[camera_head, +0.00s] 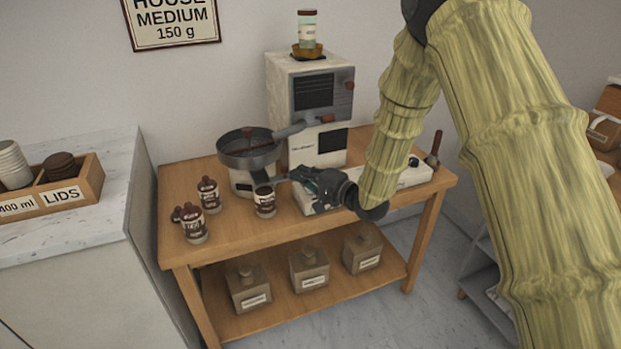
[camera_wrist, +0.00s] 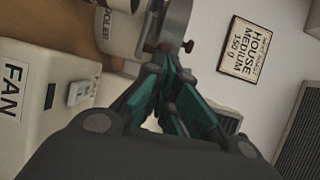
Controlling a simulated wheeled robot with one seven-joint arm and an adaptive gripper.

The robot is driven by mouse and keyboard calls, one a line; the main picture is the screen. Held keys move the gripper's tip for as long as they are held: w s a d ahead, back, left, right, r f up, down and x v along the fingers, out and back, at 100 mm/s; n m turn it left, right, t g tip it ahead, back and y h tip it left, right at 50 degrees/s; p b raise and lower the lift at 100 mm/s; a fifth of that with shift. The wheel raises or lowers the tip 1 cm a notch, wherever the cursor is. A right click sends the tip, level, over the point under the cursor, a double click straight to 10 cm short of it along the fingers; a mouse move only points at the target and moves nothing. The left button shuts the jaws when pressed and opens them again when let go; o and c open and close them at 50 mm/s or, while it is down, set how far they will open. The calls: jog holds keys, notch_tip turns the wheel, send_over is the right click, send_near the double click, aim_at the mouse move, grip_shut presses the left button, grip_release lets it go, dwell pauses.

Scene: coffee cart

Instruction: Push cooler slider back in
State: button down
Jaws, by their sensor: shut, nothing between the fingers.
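The cooler (camera_head: 241,181) is a pale drum on the wooden table, with a wide grey round pan (camera_head: 247,160) on top. Its body with the COOLER label shows at the top of the wrist view (camera_wrist: 118,36), turned sideways. A grey metal part with small dark red knobs (camera_wrist: 188,46) shows beside the cooler, just beyond my fingertips; I cannot tell for sure which part is the slider. My gripper (camera_head: 294,174) is shut and empty, just right of the cooler. Its teal fingers meet in the wrist view (camera_wrist: 163,68). Contact is unclear.
A white box labelled FAN (camera_wrist: 32,112) lies close beside my gripper. The roaster-like machine (camera_head: 310,100) stands behind. A labelled jar (camera_head: 265,201) stands in front of the cooler, with more jars (camera_head: 194,225) left. The table's front left is partly clear.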

jog(key=shift+w+a, duration=0.4)
jog(key=shift+w, duration=0.05)
jog(key=w, duration=0.1)
jog(key=w+a+p, duration=0.1)
jog(key=w, duration=0.1)
jog(key=w+p, duration=0.1)
jog(key=shift+w+a, duration=0.25)
jog(key=shift+w, duration=0.15)
dwell(0.3)
jog(key=shift+s+d+p, duration=0.15)
jog(key=shift+p, duration=0.15)
jog(key=f+v, duration=0.1)
jog(key=v, duration=1.2)
jog(key=shift+s+d+r, duration=0.2)
jog(key=shift+s+r, duration=0.05)
jog(key=shift+r, duration=0.3)
